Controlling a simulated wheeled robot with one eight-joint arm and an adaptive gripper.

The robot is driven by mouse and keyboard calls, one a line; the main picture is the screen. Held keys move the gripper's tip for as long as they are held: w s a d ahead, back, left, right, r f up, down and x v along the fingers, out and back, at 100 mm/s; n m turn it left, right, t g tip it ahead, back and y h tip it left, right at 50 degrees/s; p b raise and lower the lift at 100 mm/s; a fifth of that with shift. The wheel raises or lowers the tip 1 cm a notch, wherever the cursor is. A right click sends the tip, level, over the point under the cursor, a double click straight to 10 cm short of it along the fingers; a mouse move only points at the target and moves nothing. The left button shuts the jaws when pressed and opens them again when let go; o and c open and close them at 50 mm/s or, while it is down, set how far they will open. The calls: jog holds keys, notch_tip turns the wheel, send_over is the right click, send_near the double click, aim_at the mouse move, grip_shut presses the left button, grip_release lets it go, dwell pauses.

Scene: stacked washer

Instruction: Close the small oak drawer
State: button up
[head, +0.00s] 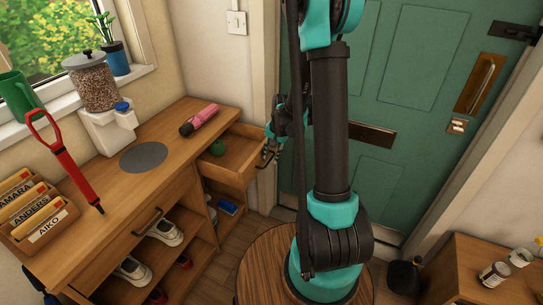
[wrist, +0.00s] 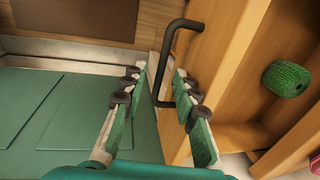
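The small oak drawer (head: 241,150) is pulled out from the right end of the oak bench, below its top. It is open, and a green ball-like item (head: 218,147) lies inside. In the wrist view the drawer's front panel (wrist: 218,62) carries a dark bar handle (wrist: 168,52). My gripper (head: 270,143) is at the drawer's front. In the wrist view my gripper (wrist: 157,80) has its fingers spread, one on each side of the handle. A gap shows between the fingers and the handle; I cannot tell whether either finger touches it.
A green door (head: 400,85) stands behind my arm. The bench top (head: 175,135) holds a pink-and-black item (head: 199,119), a grey disc (head: 144,158) and a red pump (head: 70,165). Shoes sit on shelves below. A low cabinet (head: 480,270) stands at the right.

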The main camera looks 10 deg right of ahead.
jog(key=shift+c, duration=0.6)
grip_shut()
send_over(236, 157)
jog(key=shift+d, duration=0.1)
dwell(0.4)
jog(key=shift+o, duration=0.6)
grip_release()
jog(key=shift+r, duration=0.15)
notch_tip(236, 157, up, 12)
jog(key=s+d, duration=0.1)
jog(key=d, duration=0.1)
jog(key=shift+s+f, duration=0.15)
jog(key=shift+f, duration=0.1)
